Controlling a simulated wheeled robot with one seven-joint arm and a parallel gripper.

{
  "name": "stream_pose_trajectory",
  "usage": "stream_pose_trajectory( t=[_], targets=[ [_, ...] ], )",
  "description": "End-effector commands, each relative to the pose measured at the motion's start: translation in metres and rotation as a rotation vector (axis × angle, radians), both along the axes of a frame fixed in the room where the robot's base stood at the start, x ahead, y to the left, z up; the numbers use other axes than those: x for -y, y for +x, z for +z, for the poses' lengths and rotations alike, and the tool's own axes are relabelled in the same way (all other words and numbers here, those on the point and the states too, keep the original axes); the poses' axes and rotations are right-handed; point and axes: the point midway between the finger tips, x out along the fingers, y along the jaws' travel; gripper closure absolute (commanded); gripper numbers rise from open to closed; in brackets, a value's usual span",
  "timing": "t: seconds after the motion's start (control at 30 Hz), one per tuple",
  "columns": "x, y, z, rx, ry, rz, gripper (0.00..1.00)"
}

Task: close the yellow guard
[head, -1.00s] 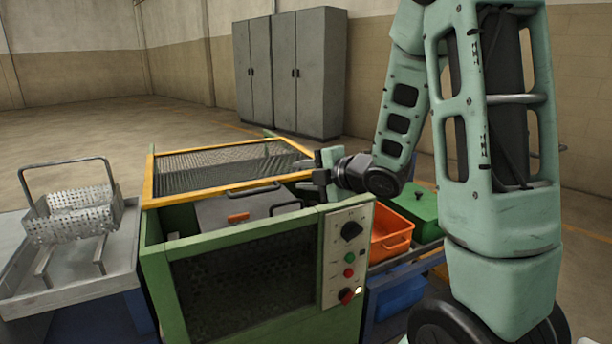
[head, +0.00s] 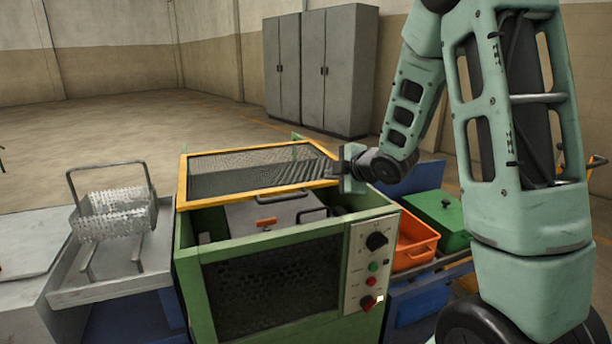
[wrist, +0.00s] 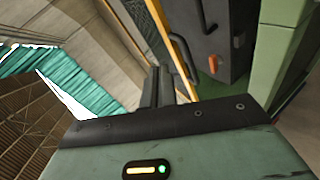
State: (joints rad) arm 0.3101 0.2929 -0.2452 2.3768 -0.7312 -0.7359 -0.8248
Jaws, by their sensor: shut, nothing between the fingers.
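The yellow guard (head: 258,199) is a yellow frame with dark mesh, set over the top of the green machine (head: 290,247). It stands partly raised, its front bar above the machine's front rim, with a dark handle (head: 282,193) on that bar. My gripper (head: 338,168) is shut and empty at the guard's right front corner; I cannot tell whether it touches. In the wrist view, the shut dark fingers (wrist: 156,88) point toward the yellow guard bar (wrist: 173,45), with its handle (wrist: 184,52) just beyond. The fingertips are partly hidden in the head view.
Inside the machine is a grey lid with an orange grip (head: 266,222). A control panel (head: 371,262) is at its right front. A perforated basket (head: 117,213) stands on a metal table to the left. Orange (head: 413,245) and green (head: 440,220) bins stand right. Grey cabinets (head: 321,70) are behind.

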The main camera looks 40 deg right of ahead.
Motion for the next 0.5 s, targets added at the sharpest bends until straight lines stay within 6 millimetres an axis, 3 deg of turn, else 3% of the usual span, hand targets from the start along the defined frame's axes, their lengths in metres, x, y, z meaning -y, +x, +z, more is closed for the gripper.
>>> stream_pose_trajectory(
  t=[0.03,0.23,0.5],
  targets=[
    [0.008,0.016,0.020,-0.052,0.069,-0.082,1.00],
    [0.021,0.060,0.026,-0.245,0.410,-0.497,1.00],
    [-0.018,0.085,0.026,-0.464,0.821,-0.999,1.00]
  ],
)
